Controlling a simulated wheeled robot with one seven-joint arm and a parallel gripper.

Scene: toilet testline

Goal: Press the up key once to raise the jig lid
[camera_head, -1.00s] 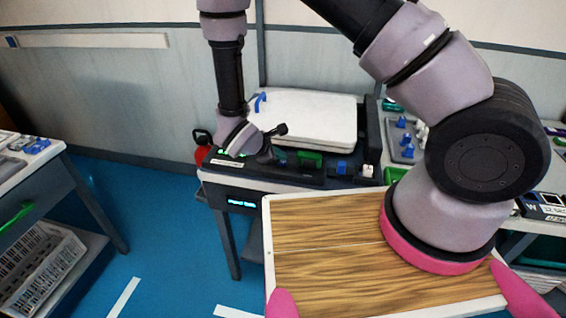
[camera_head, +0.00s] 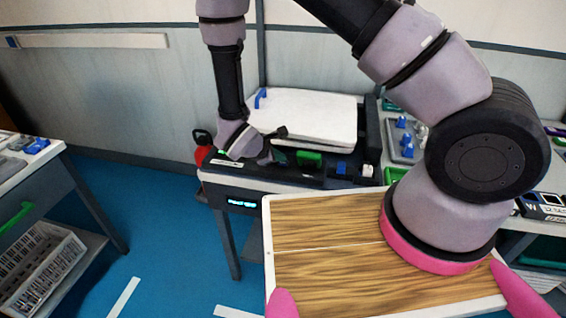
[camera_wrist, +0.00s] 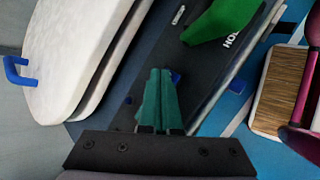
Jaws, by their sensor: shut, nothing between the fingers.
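The jig (camera_head: 270,182) is a dark bench unit with a white lid (camera_head: 310,108), which has a blue handle (camera_head: 261,98). The lid lies nearly flat over a second white layer, with a dark gap between them in the wrist view (camera_wrist: 75,45). A green key (camera_head: 309,159) and a blue key (camera_head: 342,168) stand along the front panel. My gripper (camera_head: 277,156) is over the panel's left part. In the wrist view its teal fingers (camera_wrist: 160,80) are shut together and empty. A small blue piece (camera_wrist: 176,78) shows at their tips, mostly hidden; contact cannot be told.
A large green key (camera_wrist: 222,18) beside partly cut-off lettering lies beyond the fingertips. A lit display (camera_head: 241,203) is on the jig's front. A red object (camera_head: 202,150) stands left of the jig. A bench with a basket (camera_head: 40,265) is at the left. Blue floor lies between.

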